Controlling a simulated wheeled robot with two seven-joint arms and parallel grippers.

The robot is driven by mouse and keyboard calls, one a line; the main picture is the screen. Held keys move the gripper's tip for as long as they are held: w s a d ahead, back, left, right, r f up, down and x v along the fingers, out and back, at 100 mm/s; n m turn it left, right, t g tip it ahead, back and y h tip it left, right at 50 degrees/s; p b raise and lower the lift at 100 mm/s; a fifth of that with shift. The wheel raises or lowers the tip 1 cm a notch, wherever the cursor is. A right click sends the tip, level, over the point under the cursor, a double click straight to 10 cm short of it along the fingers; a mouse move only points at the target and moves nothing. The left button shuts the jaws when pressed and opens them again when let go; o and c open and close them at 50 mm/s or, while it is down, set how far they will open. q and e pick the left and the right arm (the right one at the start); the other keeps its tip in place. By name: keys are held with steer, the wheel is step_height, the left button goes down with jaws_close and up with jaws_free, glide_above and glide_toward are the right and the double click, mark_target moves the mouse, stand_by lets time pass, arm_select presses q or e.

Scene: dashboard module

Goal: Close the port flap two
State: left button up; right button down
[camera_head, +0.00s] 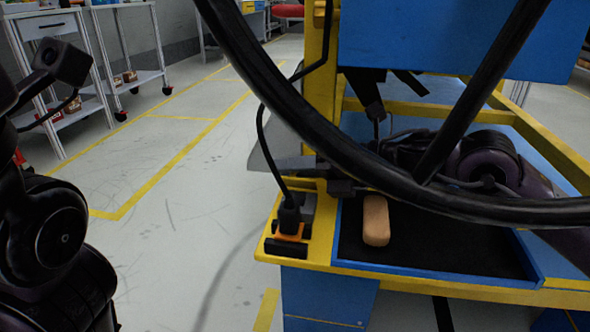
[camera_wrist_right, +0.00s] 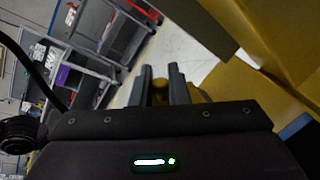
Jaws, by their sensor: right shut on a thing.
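The port area is a yellow corner plate (camera_head: 318,245) at the left front of the blue and yellow module. A black plug (camera_head: 289,216) with a cable stands upright in an orange socket (camera_head: 290,232) there. I cannot clearly make out port flap two. My right gripper (camera_head: 292,163) reaches left past the yellow post, above and behind the plug, partly hidden by the black ring. In the right wrist view its two grey fingers (camera_wrist_right: 161,72) are close together. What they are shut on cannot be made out. My left arm shows at the left, its gripper out of view.
A large black ring (camera_head: 300,110) with a spoke crosses in front of the module. A tan block (camera_head: 376,220) lies in the dark tray (camera_head: 440,272). A yellow post (camera_head: 318,95) stands beside my right gripper. Shelves (camera_head: 125,45) stand back left; the floor between is clear.

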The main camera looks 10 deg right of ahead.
steer(key=shift+s+a+f+n+t+b, duration=0.1)
steer(key=shift+s+f+n+t+b, duration=0.2)
steer(key=shift+n+b, duration=0.4)
steer(key=shift+s+r, duration=0.1)
steer(key=c, duration=1.4)
jaws_free()
steer(key=shift+c, duration=0.2)
steer(key=p+v, duration=0.2)
steer(key=v, duration=0.4)
steer(key=shift+s+d, duration=0.1)
steer(key=shift+d, duration=0.15)
steer(key=shift+s+d+r, duration=0.15)
steer(key=shift+s+d, duration=0.25)
steer(key=shift+d, duration=0.1)
